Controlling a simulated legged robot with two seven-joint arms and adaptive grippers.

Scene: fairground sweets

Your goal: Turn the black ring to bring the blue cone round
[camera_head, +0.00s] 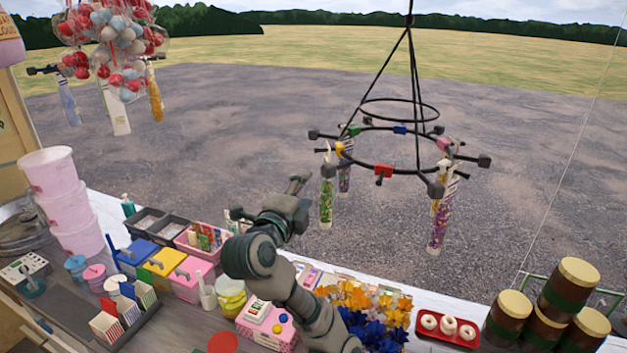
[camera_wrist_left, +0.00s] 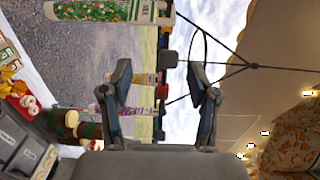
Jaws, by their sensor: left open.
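The black ring (camera_head: 365,163) hangs on rods at centre right, with coloured clips and dark knobs round it. Clear cones of sweets hang from it: a green one (camera_head: 326,203) at left, a purple and yellow one (camera_head: 437,225) at front right, and others partly hidden behind. A greyish cone (camera_head: 344,180) hangs behind the green one; I cannot tell whether it is the blue cone. My left gripper (camera_head: 298,184) is left of the ring, apart from the green cone. In the left wrist view my left gripper (camera_wrist_left: 160,72) is open and empty. My right gripper is out of view.
A counter below holds colourful boxes (camera_head: 190,278), pink tubs (camera_head: 72,210), orange and blue flowers (camera_head: 372,312), a red tray (camera_head: 446,339) of doughnuts and brown jars (camera_head: 562,300). Another hanging cluster (camera_head: 118,45) is at upper left. The space between the clusters is clear.

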